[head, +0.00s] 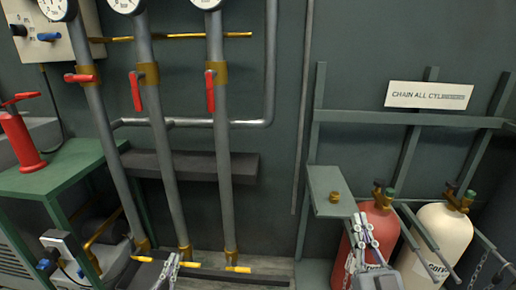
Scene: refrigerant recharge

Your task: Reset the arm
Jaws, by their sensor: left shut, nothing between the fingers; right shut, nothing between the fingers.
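My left gripper (169,266) shows at the bottom edge in the head view, left of centre, in front of the lower ends of the grey pipes. Its fingers are shut with nothing seen between them. My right gripper (362,232) is upright at the lower right, in front of the red cylinder (382,222) and hiding part of it. Its fingers are shut and empty. Whether it touches the cylinder cannot be told.
A cream cylinder (442,240) stands right of the red one, in a rack with a chain (478,268) and a sign (430,95). Grey pipes (167,150) with red valve levers (136,92) and gauges stand at left. A green table (62,168) holds a red pump-like tool (22,140).

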